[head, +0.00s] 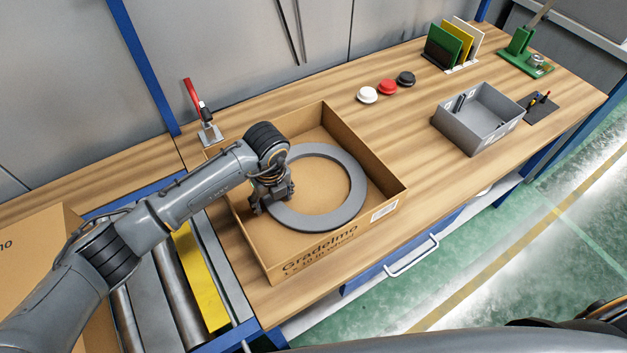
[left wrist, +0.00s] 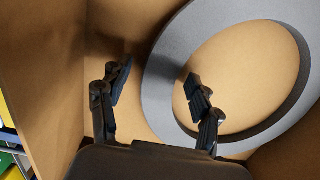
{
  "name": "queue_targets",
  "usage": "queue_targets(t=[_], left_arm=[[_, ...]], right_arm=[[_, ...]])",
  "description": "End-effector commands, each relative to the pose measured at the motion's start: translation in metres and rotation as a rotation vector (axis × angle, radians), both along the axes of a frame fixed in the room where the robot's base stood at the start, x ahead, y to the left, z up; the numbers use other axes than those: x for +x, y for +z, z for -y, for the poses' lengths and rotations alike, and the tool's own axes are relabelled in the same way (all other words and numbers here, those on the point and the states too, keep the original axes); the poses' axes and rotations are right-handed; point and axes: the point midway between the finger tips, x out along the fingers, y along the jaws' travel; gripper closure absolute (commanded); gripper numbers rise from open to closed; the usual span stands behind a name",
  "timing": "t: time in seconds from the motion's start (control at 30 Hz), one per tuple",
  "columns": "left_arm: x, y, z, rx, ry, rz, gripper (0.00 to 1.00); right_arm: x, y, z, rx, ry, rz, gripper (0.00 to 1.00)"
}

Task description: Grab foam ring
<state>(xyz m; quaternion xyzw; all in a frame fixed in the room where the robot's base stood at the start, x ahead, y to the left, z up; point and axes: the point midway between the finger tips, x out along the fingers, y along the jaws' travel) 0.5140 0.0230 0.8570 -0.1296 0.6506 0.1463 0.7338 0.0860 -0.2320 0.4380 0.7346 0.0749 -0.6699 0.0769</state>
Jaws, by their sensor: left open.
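The grey foam ring (head: 353,181) lies flat in an open cardboard box (head: 388,187) on the wooden bench. My left gripper (head: 268,205) is at the ring's left side, inside the box. In the left wrist view the ring (left wrist: 168,78) fills the upper right. My left gripper (left wrist: 154,85) is open there, with one finger to the left of the ring's band and the other over its inner edge. I cannot tell whether the fingers touch the ring. My right gripper is not in view.
A red-handled clamp (head: 208,130) stands behind the box. A grey bin (head: 462,140), several round caps (head: 387,88) and upright coloured plates (head: 450,45) are to the right. A roller conveyor (head: 178,295) is at the left. Bare bench lies between box and bin.

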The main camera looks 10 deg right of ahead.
Motion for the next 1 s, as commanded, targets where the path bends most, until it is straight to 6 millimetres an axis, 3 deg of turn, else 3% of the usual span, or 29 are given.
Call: queue_targets(t=[0.17,0.4,0.43,0.87,1.0], left_arm=[[0.0,0.0,0.0,0.0,-0.001,0.001,0.36],[0.0,0.0,0.0,0.0,-0.001,0.001,0.85],[0.0,0.0,0.0,0.0,-0.001,0.001,0.88],[0.0,0.003,-0.002,-0.001,-0.001,0.003,0.88],[0.0,0.016,-0.003,-0.001,-0.002,0.004,0.88]], right_arm=[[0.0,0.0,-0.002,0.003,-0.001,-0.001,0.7],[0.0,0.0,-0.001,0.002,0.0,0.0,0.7],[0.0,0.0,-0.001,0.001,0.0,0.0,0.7],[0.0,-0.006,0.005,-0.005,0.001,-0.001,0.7],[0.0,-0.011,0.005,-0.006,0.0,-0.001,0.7]])
